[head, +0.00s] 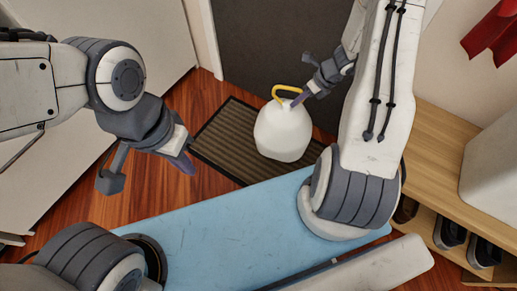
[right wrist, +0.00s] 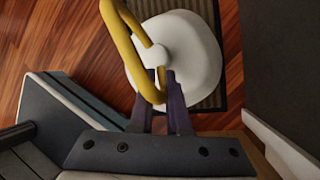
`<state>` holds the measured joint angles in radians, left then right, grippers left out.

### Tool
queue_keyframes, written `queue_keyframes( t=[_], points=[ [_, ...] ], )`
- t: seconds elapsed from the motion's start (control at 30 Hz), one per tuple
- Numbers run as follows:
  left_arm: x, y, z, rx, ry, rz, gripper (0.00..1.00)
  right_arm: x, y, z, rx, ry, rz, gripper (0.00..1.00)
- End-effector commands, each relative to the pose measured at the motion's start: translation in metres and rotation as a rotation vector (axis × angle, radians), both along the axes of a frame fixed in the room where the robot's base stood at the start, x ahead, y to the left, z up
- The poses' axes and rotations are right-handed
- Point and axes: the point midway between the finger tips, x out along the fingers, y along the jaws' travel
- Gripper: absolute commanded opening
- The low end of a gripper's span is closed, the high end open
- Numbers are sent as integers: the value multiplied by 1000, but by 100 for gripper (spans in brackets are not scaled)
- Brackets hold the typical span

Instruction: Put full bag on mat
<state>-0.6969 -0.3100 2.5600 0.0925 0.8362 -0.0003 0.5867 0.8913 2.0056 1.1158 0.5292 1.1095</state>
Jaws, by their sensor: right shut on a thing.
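The full bag (head: 282,132) is a rounded white sack with a yellow loop handle (head: 287,88). In the head view it is upright over the dark ribbed mat (head: 217,137); I cannot tell whether its base touches the mat. My right gripper (head: 299,100) is shut on the bag at its top by the handle.
A dark door (head: 265,45) stands behind the mat. A wooden shoe bench (head: 437,150) with dark shoes (head: 450,232) is at the right. My blue base top fills the front. Bare wood floor (head: 125,190) lies left of the mat.

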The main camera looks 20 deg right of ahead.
Motion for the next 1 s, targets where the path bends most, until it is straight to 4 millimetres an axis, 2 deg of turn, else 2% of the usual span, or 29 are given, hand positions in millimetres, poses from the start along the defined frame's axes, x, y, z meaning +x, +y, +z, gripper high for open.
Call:
queue_keyframes(
  t=[0.2,0.47,0.67,1.0],
  points=[
    [0,0,2,0,0,0,0,-8,-24,-6,3,-1,-203,0],
    [0,0,1,0,0,0,0,-12,-34,-12,2,-4,-306,0],
    [0,0,-16,0,0,0,0,-2,-12,-31,4,-4,-308,0],
    [0,0,-49,0,0,0,0,26,43,-67,2,-6,-306,0]
  ],
)
